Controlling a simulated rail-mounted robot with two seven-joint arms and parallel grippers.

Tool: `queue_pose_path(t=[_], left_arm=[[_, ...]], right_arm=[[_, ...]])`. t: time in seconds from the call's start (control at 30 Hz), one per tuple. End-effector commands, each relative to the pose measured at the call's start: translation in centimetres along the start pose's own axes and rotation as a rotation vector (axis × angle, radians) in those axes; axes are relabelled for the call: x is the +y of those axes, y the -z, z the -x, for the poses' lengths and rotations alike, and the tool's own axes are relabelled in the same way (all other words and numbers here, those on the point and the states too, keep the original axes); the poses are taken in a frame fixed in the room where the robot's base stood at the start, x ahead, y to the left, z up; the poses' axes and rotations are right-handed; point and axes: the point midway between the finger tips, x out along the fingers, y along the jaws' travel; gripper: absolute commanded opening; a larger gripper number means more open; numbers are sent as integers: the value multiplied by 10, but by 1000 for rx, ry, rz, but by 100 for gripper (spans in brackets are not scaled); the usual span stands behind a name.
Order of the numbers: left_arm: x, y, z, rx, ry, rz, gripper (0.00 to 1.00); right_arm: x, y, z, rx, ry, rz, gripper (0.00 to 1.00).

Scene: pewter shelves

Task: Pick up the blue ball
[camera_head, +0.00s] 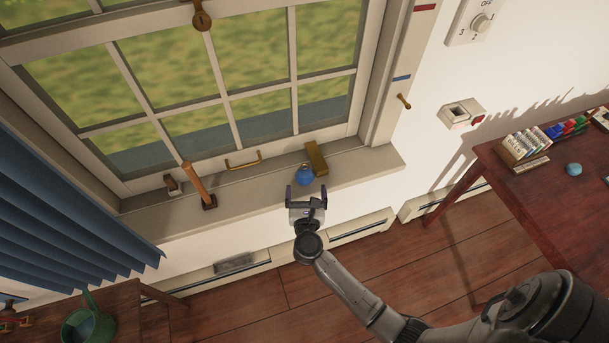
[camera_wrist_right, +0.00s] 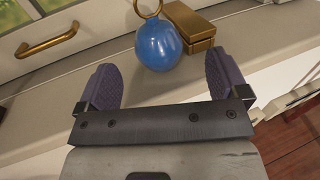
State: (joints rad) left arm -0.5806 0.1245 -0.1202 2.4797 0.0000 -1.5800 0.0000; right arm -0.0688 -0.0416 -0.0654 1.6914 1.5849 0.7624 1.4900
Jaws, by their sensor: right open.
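The blue ball (camera_head: 305,175) sits on the window sill (camera_head: 240,197). In the right wrist view the blue ball (camera_wrist_right: 160,46) shows with a brass ring at its top. My right gripper (camera_head: 305,193) is open and empty at the sill's front edge, just short of the ball. In the right wrist view its two purple-padded fingers (camera_wrist_right: 160,84) are spread wide, with the ball ahead of and between them. Nothing is held. My left gripper is not in view.
A brass block (camera_head: 316,158) stands right beside the ball, also seen in the wrist view (camera_wrist_right: 188,34). A wooden-handled tool (camera_head: 198,185) is on the sill to the left. A brass window handle (camera_head: 243,162) is behind. A dark red table (camera_head: 540,190) is at right.

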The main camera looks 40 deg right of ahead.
Motion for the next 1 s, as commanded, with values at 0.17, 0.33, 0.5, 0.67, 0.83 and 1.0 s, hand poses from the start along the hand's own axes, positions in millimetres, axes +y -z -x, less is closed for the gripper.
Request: queue_pose_path(t=[0.17, 0.33, 0.5, 0.67, 0.83, 1.0], left_arm=[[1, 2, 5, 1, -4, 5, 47], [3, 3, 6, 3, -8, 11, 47], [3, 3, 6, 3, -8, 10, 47], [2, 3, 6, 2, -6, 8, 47], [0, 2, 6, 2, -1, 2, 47], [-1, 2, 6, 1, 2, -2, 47]], right_arm=[[3, -3, -26, -4, 0, 2, 93], [3, -1, -40, -2, 0, 1, 93], [3, 0, -44, -1, 0, 1, 93], [3, -1, -44, -1, 0, 1, 92], [3, -1, -44, -1, 0, 1, 75], [3, -1, -43, -1, 0, 1, 59]])
